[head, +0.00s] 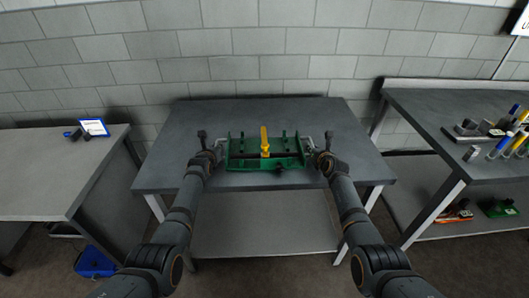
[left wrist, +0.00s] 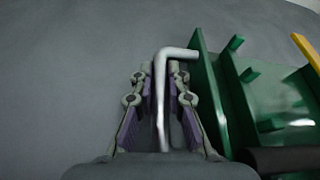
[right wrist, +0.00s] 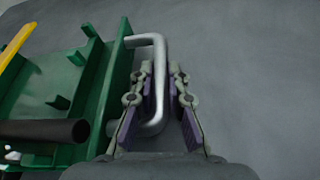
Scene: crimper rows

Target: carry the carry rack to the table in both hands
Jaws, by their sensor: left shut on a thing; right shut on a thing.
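The green carry rack (head: 240,160) is at the middle table (head: 300,115), over its front half, and looks level. A yellow upright piece stands in its middle. I cannot tell whether the rack touches the tabletop. My left gripper (head: 217,149) is at the rack's left end, shut on a grey bent handle (left wrist: 180,52). My right gripper (head: 312,150) is at the right end, shut on the other handle (right wrist: 148,40). The rack's green side wall (left wrist: 212,95) also shows in the left wrist view, and its other side (right wrist: 112,85) in the right wrist view.
A side table (head: 50,180) on the left holds a small blue-edged sign (head: 94,127). A right-hand bench (head: 430,105) carries several tools and coloured tubes. A blue bin (head: 95,262) is on the floor at left. The middle table is bare behind the rack.

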